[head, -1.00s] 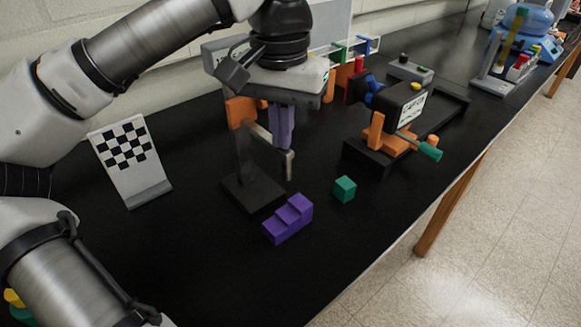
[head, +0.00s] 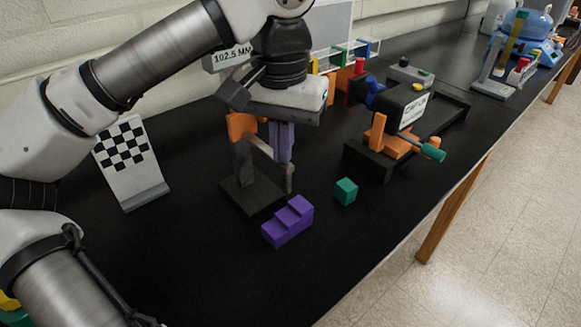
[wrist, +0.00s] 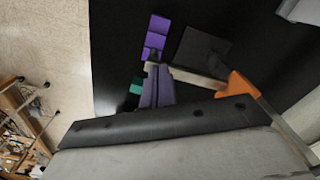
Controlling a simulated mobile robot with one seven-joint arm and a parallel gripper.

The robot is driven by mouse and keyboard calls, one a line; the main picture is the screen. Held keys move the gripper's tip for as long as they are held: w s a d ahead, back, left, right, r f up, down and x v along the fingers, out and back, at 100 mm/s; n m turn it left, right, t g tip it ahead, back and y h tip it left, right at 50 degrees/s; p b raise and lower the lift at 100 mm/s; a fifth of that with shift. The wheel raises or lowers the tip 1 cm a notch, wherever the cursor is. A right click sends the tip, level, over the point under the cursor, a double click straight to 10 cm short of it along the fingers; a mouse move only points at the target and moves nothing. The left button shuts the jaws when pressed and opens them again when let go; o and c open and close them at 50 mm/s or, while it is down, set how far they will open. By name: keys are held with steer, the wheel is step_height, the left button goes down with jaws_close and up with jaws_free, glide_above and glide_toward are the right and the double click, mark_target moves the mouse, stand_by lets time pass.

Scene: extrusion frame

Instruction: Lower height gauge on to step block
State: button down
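The height gauge has a dark base (head: 250,198), an upright post, an orange slider (head: 241,127) and a grey measuring arm (head: 262,147) with a drop tip. The purple step block (head: 288,222) stands in front of the base; the tip hangs above and behind its upper step. My gripper (head: 284,158) points down at the measuring arm, its purple-grey fingers close together. In the wrist view, the fingers (wrist: 158,85) overlap the measuring arm (wrist: 195,77), with the step block (wrist: 157,38) beyond; I cannot tell whether the arm is between them.
A green cube (head: 346,191) sits right of the step block. A black clamp-like fixture (head: 400,130) with orange parts stands further right. A checkered board (head: 130,160) leans at left. A sign (head: 230,57) behind reads 102.5 MM. The front of the bench is clear.

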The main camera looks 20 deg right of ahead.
steer(key=shift+f+b, duration=2.2)
steer(key=shift+f, duration=1.05)
steer(key=shift+r, duration=0.1)
steer(key=shift+r+p, duration=3.3)
steer(key=shift+r, duration=0.7)
